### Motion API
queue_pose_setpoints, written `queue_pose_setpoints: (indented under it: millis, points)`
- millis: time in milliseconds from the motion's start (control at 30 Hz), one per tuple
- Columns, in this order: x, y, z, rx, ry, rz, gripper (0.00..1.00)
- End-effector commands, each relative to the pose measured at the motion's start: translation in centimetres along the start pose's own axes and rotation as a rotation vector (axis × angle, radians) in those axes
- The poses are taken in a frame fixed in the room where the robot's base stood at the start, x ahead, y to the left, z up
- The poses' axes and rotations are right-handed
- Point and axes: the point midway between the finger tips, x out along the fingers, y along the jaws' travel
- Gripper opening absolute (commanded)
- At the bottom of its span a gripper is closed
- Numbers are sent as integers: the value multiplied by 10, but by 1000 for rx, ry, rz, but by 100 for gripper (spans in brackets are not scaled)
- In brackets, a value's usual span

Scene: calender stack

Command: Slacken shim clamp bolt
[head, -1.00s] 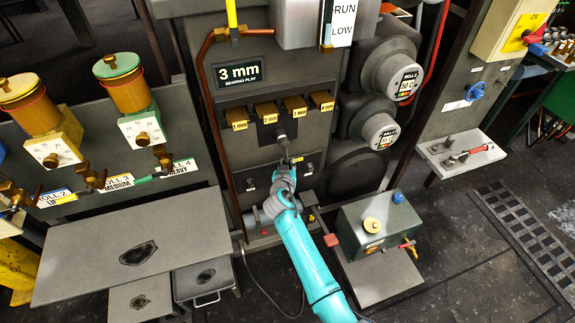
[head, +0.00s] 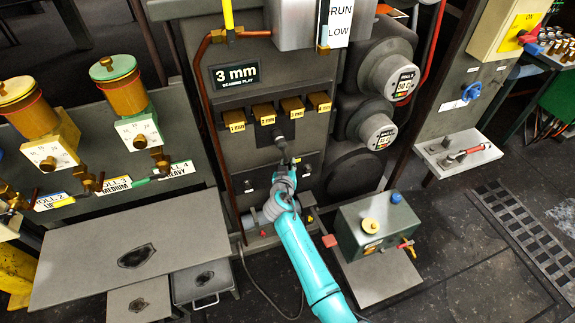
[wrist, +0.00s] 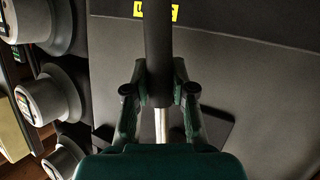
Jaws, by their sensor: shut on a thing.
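The shim clamp bolt (head: 280,141) is a dark part with a bar, on a dark plate below a row of brass shim blocks (head: 263,114) with yellow millimetre tags. My gripper (head: 286,160) is at it, in front of the grey machine panel. In the wrist view, my gripper (wrist: 160,93) has its two green fingers closed on both sides of the bolt's dark round bar (wrist: 158,45). A bright metal shank (wrist: 161,126) shows between the fingers below it. The threads are not visible.
A sign (head: 237,75) above the shims reads "3 mm bearing play". Round roll housings (head: 388,80) stand close on the right. A green box (head: 375,226) with knobs is at lower right, and a grey table (head: 130,250) at lower left. Dark floor lies at right.

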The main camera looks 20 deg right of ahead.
Motion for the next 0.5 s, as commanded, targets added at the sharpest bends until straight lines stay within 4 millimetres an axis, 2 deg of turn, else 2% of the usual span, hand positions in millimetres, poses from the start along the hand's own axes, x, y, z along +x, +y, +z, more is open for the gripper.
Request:
queue_pose_setpoints:
  millis: [500]
  points:
    - [3, 9, -2, -71, 32, 29, 0]
